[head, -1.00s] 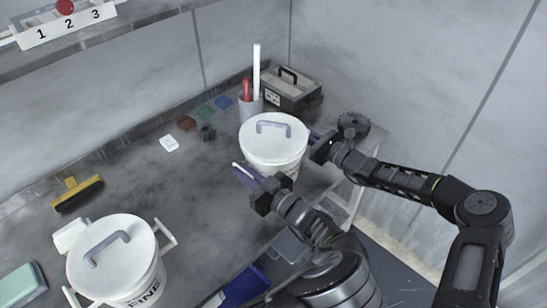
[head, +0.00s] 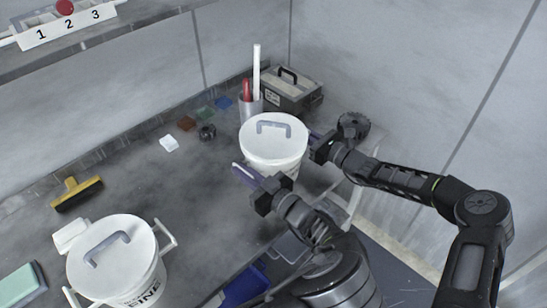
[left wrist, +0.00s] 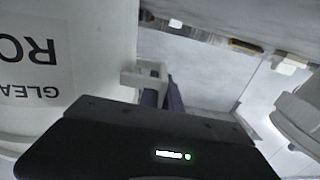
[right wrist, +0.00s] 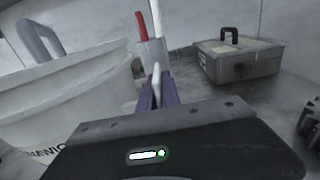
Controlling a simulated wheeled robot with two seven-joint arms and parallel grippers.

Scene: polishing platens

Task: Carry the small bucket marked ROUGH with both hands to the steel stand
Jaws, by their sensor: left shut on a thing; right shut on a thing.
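The small white bucket (head: 272,145) has a lid with a grey handle and stands upright between my grippers in the head view. Its label shows upside down and partly cut off in the left wrist view, with the letters RO (left wrist: 30,55) readable. My left gripper (head: 240,172) is shut on its white side lug (left wrist: 143,80). My right gripper (head: 316,137) is shut on the opposite lug (right wrist: 156,78). Whether the bucket's base touches the worktop is hidden. I cannot make out the steel stand with certainty.
A second white bucket marked FINE (head: 140,280) stands at the front left. Behind the held bucket are a cup (head: 250,104) with rods and a grey toolbox (head: 290,92). A black gear-like part (head: 353,124) lies to the right. The worktop's middle (head: 165,185) is clear.

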